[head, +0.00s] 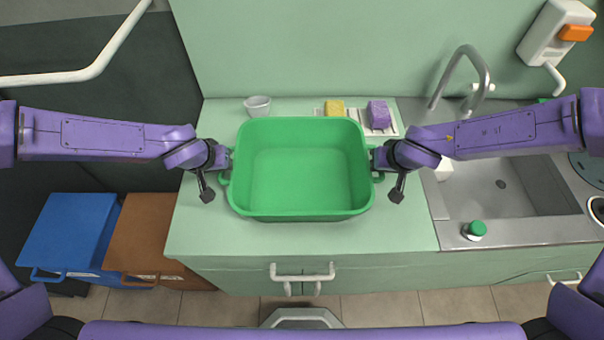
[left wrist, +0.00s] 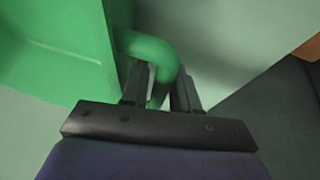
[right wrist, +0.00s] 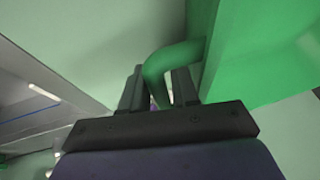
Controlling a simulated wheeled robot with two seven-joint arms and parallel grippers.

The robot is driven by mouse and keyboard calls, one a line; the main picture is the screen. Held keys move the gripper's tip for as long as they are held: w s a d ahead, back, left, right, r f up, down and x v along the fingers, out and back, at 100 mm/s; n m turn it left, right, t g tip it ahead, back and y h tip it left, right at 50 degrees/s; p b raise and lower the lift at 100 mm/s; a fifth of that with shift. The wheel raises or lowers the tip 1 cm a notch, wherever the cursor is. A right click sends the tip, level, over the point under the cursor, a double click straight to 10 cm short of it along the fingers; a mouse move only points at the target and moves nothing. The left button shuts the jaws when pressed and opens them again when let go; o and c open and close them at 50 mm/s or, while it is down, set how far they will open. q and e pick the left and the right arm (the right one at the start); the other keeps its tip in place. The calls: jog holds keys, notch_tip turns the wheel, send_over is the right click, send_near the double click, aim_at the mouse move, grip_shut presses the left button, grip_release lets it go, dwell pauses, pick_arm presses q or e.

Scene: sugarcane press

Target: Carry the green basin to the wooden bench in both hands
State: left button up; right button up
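The green basin (head: 300,180) is upright and empty at the middle of the pale green counter in the head view. Whether it rests on the counter or hangs just above it, I cannot tell. My left gripper (head: 228,165) is at its left side, fingers closed around the looped handle, which also shows in the left wrist view (left wrist: 158,50). My right gripper (head: 376,165) is at its right side, fingers closed around the other handle, seen in the right wrist view (right wrist: 168,60). I cannot make out a wooden bench in these views.
Behind the basin are a grey cup (head: 257,107), a yellow sponge (head: 334,107) and a purple sponge (head: 378,113). A sink (head: 500,190) with a faucet (head: 470,65) and a green-capped jar (head: 474,230) is at right. Blue (head: 70,230) and brown (head: 148,235) bins stand at lower left.

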pick_arm(q)
jog(key=shift+w+f, duration=0.15)
jog(key=shift+f, duration=0.25)
pick_arm(e)
jog(key=shift+w+a+f, duration=0.1)
jog(key=shift+w+f, duration=0.05)
jog(key=shift+f, duration=0.2)
pick_arm(q)
grip_shut()
pick_arm(e)
grip_shut()
pick_arm(q)
jog(key=shift+r, duration=0.2)
pick_arm(e)
jog(key=shift+r, duration=0.2)
